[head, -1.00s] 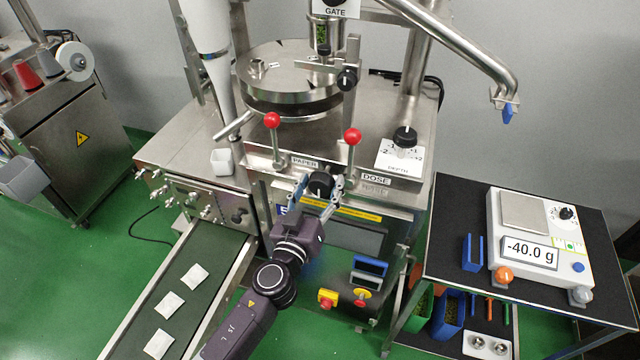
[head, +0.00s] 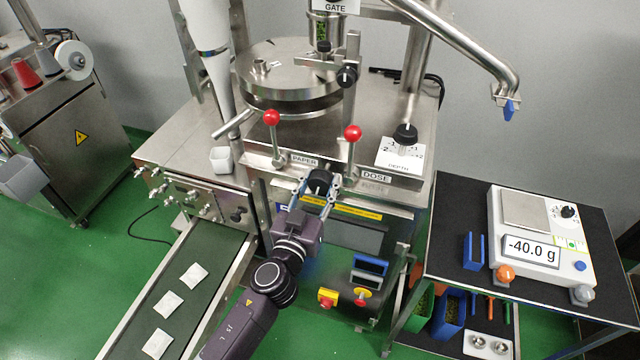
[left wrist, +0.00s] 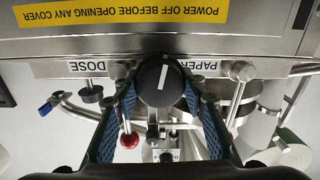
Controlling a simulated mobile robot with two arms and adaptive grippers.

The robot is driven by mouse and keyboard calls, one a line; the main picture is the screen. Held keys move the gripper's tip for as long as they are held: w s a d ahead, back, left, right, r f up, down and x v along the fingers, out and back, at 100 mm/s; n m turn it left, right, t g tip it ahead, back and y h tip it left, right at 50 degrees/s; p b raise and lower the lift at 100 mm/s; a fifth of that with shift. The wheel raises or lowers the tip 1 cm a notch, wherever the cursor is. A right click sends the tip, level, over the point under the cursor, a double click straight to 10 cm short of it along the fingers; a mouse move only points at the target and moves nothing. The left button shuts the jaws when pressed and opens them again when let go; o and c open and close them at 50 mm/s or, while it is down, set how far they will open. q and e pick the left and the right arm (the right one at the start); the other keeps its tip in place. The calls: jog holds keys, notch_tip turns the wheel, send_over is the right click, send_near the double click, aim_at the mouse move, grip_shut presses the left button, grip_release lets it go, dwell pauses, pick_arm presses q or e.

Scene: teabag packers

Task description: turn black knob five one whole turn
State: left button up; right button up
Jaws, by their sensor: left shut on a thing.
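A black knob (head: 319,181) sits on the front of the steel machine, between the PAPER and DOSE labels. In the left wrist view the knob (left wrist: 160,84) faces me, and its white line points nearly straight up in the picture, leaning slightly right. No number for it can be read. My left gripper (head: 317,187) is shut on this knob, one finger on each side. In the left wrist view the blue-padded fingers of the gripper (left wrist: 163,90) flank the knob. The fingers partly hide it in the head view. My right gripper is not in view.
Two red-ball levers (head: 271,118) (head: 353,133) stand just above the knob. A depth knob (head: 405,134) is on the machine top to the right. A conveyor (head: 213,250) with several teabags lies left of my arm. A scale (head: 530,235) stands on the right table.

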pick_arm(q)
jog(key=shift+m+b, duration=0.4)
jog(key=shift+m, duration=1.8)
jog(key=o, duration=1.2)
jog(key=v, duration=1.2)
